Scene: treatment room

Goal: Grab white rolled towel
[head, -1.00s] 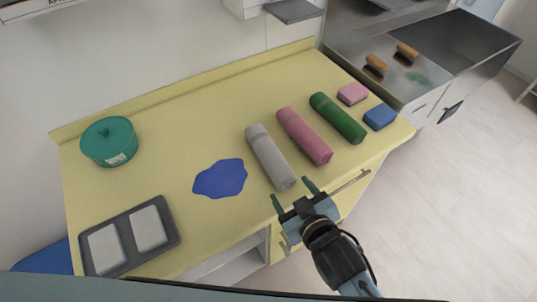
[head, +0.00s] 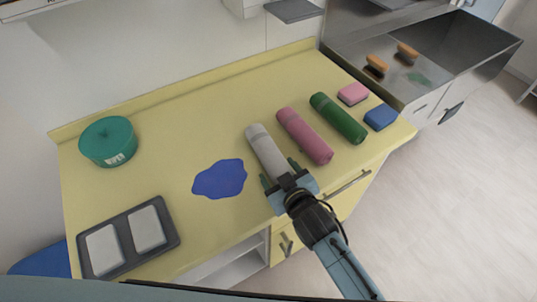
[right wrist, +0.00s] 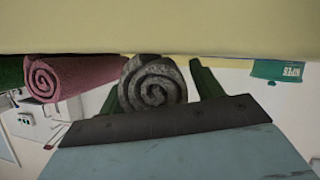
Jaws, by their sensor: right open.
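The white rolled towel (head: 264,146) lies on the yellow counter, looking light grey, its near end toward me. My right gripper (head: 278,173) is at the towel's near end, open, with one green finger on each side of it. In the right wrist view the towel's spiral end (right wrist: 153,85) sits between the two fingers, closer to the left one. The near end is partly hidden by the gripper in the head view. My left gripper is not in view.
A pink rolled towel (head: 305,136) and a green one (head: 338,118) lie to the right. Pink and blue sponges (head: 380,116) lie beyond them. A blue patch (head: 220,179), a grey tray (head: 173,235) and a teal round container (head: 108,142) are to the left.

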